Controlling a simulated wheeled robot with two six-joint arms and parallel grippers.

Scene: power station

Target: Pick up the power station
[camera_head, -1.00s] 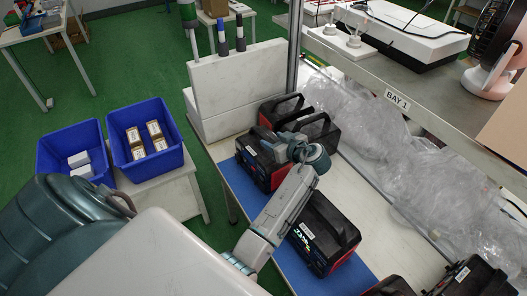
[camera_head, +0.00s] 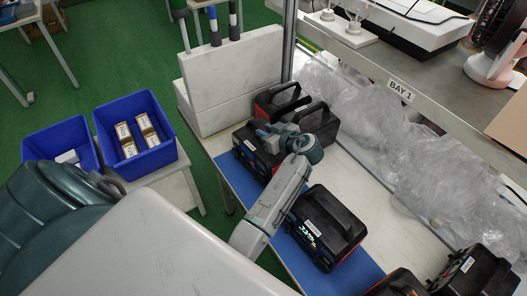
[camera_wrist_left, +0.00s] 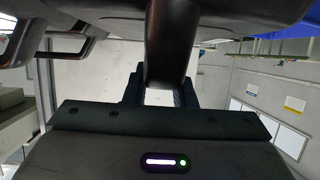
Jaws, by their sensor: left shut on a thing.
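A black and red power station (camera_head: 250,157) is at the left end of the blue mat (camera_head: 236,187) on the bench. My left gripper (camera_head: 270,133) comes down on it from above and is shut on its top handle. In the left wrist view, the dark handle (camera_wrist_left: 170,45) runs between the jaws, and the station's dark body fills the top. The arm hides the station's right side, and I cannot tell whether its base touches the mat. My right gripper is not in view.
Another power station (camera_head: 325,228) stands on the mat close to the right of my arm. More stations (camera_head: 300,110) stand behind. A white box stack (camera_head: 232,85) is behind left, a metal shelf (camera_head: 445,105) overhangs the right, and blue bins (camera_head: 136,135) stand left.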

